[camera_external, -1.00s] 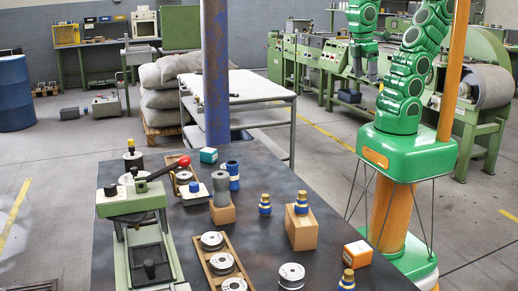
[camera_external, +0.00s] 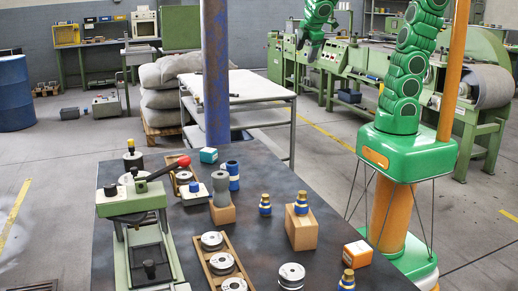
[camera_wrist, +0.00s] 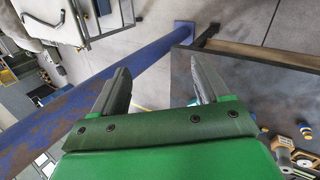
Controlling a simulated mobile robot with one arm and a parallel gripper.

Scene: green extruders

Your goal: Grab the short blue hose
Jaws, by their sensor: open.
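A short blue hose (camera_external: 233,176), an upright cylinder, stands on the dark table (camera_external: 262,232), just behind a grey cylinder on a wooden block. My gripper (camera_external: 308,52) is high and far behind the table, at the top of the external view, well apart from the hose. In the wrist view my gripper (camera_wrist: 160,68) has its two fingers spread with nothing between them. I cannot clearly make out the hose in the wrist view.
Blue-and-brass fittings (camera_external: 265,204) stand to the right. A blue pillar (camera_external: 215,75) rises behind the table.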

